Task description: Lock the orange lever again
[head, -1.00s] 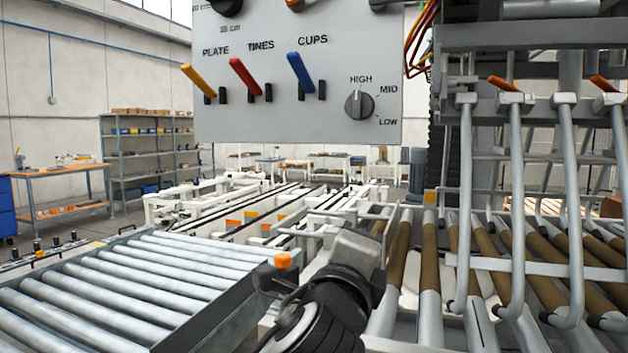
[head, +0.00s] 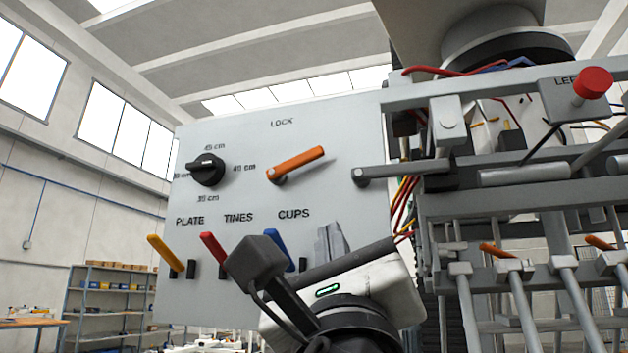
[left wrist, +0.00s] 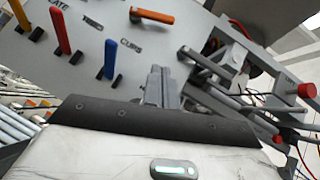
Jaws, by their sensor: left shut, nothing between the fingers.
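The orange lever (head: 297,164) sits under the LOCK label on the grey control panel (head: 240,130). It slants up to the right from its pivot. In the left wrist view the orange lever (left wrist: 153,16) shows at the top, beyond the fingers. My left gripper (head: 329,243) is in front of the panel's lower right part, below and right of the lever and apart from it. Its fingers, seen also in the left wrist view (left wrist: 161,86), are shut and empty. My right gripper is not in view.
Below the lever are yellow (head: 164,253), red (head: 213,248) and blue (head: 277,249) levers, the blue one partly hidden by my arm. A black dial (head: 207,169) is left of the lever. A grey bar (head: 405,170) juts out at right, near a red button (head: 593,83).

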